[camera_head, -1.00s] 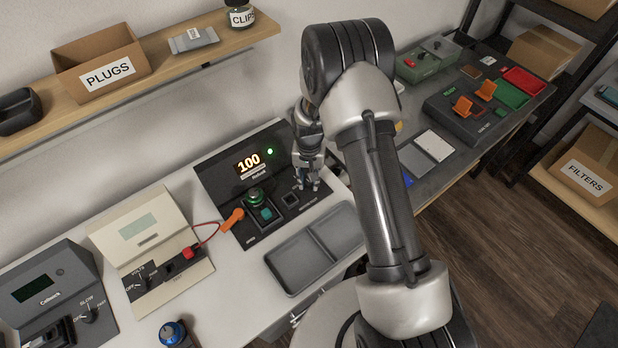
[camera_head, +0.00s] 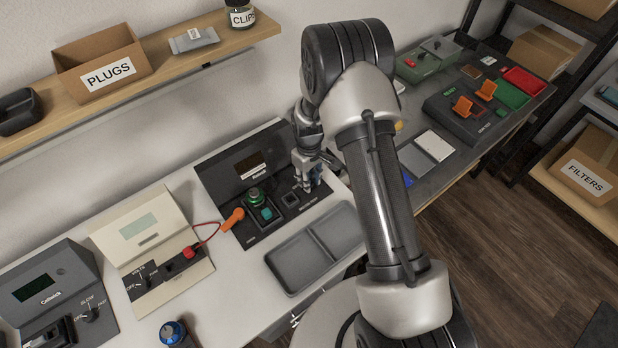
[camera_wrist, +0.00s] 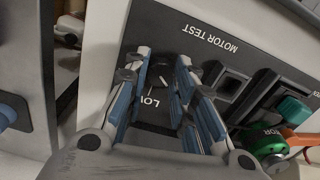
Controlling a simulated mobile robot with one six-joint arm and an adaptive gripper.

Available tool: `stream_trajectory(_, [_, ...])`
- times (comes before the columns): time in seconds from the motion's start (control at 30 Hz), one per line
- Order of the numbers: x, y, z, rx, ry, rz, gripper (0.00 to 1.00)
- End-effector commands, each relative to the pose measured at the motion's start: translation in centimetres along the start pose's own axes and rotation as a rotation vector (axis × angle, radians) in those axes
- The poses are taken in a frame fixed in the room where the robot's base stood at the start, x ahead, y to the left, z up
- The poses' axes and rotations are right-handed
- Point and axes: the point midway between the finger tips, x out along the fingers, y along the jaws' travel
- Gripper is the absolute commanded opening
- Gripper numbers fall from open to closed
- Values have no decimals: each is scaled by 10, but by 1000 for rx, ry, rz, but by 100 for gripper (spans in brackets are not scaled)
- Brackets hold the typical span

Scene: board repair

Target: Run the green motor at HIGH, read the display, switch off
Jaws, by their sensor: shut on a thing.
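The motor test panel (camera_head: 222,183) is black and slanted, on the light bench. Its display (camera_head: 250,165) is dark, with no number and no green light showing. The green motor (camera_head: 254,196) sits on the panel, left of a square socket (camera_head: 291,199); it also shows at the lower right of the wrist view (camera_wrist: 266,143). My gripper (camera_head: 310,184) is down at the panel's right end.
An orange-handled part (camera_head: 233,219) lies at the panel's left edge. A grey two-part tray (camera_head: 300,262) lies in front. A cream meter (camera_head: 150,245) with a red lead stands left. A dark bench with boards (camera_head: 470,115) is behind my arm.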

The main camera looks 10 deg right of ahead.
Motion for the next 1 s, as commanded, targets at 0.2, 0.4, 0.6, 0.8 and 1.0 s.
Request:
stream_trajectory(0.2, [0, 0, 0, -97, 1, 0, 0])
stream_trajectory(0.4, [0, 0, 0, -138, 1, 0, 0])
stream_trajectory(0.6, [0, 0, 0, -150, 1, 0, 0])
stream_trajectory(0.8, [0, 0, 0, -149, 0, 0, 0])
stream_trajectory(1.0, [0, 0, 0, -148, 0, 0, 33])
